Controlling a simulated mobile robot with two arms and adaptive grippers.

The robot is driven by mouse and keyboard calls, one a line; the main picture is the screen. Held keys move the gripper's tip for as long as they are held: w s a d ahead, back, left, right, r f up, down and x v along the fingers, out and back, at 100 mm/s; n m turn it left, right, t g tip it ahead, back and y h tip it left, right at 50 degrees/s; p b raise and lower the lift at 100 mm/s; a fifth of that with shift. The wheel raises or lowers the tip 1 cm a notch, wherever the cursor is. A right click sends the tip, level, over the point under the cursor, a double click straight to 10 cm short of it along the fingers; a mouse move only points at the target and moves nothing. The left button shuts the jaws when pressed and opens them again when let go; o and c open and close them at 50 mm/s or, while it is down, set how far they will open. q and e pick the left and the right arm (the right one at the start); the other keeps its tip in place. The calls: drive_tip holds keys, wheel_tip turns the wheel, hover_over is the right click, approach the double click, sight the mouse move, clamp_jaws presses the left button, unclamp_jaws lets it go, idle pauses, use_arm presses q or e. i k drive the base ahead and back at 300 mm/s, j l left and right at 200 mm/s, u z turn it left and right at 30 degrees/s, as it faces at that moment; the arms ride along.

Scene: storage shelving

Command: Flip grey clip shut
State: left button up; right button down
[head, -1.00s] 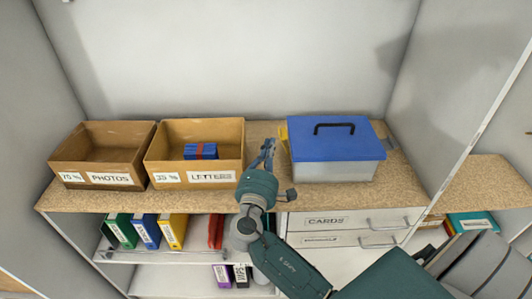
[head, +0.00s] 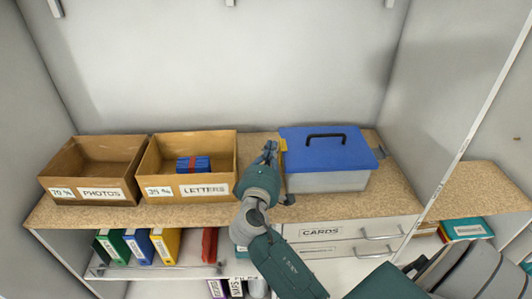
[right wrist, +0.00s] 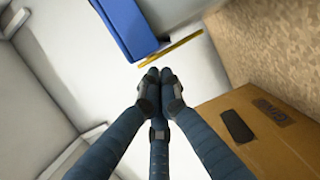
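A storage box with a blue lid (head: 325,155) stands on the shelf board. The grey clip (head: 381,152) sticks out from its right side, small and partly hidden by the lid. A yellow clip (head: 283,146) is on its left side and also shows in the right wrist view (right wrist: 172,48), sticking out from the blue lid. My right gripper (head: 269,147) is just left of the box, between it and the letters box. Its fingertips are together and empty in the right wrist view (right wrist: 160,75), close to the yellow clip. My left gripper is not in view.
Cardboard boxes for photos (head: 95,168) and letters (head: 188,168) stand to the left. The letters box holds a blue bundle (head: 194,164). A side wall (head: 440,110) rises right of the blue-lidded box, with a narrow strip of board between. Drawers (head: 345,240) are below.

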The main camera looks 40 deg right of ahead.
sight(380, 153)
drive_tip(key=k+j, duration=0.2)
drive_tip(key=j, duration=0.15)
drive_tip(key=k+j, duration=0.2)
drive_tip(key=j, duration=0.15)
drive_tip(key=k+j, duration=0.2)
drive_tip(key=j, duration=0.15)
